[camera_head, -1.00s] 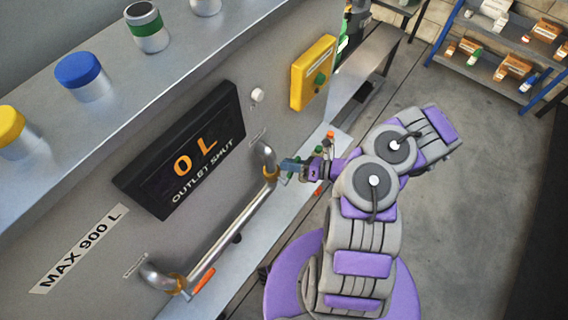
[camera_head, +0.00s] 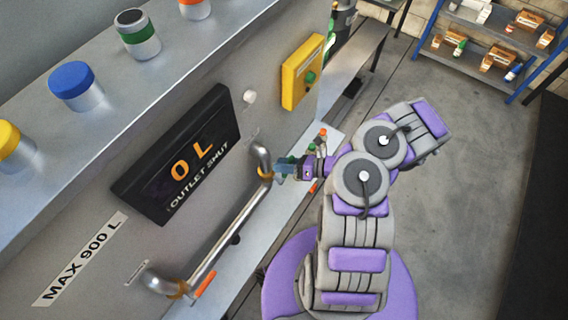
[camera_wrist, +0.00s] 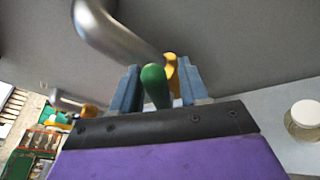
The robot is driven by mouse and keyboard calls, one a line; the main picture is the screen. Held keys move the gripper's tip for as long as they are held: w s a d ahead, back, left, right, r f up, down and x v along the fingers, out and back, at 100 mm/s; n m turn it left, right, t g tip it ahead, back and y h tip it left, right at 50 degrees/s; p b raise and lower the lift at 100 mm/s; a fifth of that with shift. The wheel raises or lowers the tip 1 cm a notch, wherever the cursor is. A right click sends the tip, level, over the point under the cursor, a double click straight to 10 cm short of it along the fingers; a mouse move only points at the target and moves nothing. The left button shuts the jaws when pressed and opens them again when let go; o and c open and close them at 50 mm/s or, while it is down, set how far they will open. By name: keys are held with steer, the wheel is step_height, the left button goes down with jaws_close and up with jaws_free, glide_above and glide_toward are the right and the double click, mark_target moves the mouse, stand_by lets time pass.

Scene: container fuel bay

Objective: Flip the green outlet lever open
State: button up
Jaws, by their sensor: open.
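The green outlet lever (camera_wrist: 154,84) shows in the wrist view between the two blue fingers of my open gripper (camera_wrist: 157,78), with visible space on both sides. Behind it are a brass-coloured fitting (camera_wrist: 171,68) and a grey bent pipe (camera_wrist: 105,32). In the head view my gripper (camera_head: 283,170) is at the upper bend of the pipe (camera_head: 262,157), beside its brass collar; the lever is mostly hidden there. The black display (camera_head: 178,157) on the tank wall reads "0 L" and "OUTLET SHUT".
An orange lever (camera_head: 205,284) sits at the pipe's lower end. A yellow box (camera_head: 301,72) with a green button and a white knob (camera_head: 249,96) are on the wall. Capped jars, one with a blue cap (camera_head: 73,79), stand on the top ledge.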

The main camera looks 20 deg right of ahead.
steer(key=shift+s+d+r, duration=0.2)
steer(key=shift+d, duration=0.3)
steer(key=p+v, duration=0.3)
steer(key=v, duration=1.3)
steer(key=shift+s, duration=0.25)
steer(key=shift+d+f, duration=0.15)
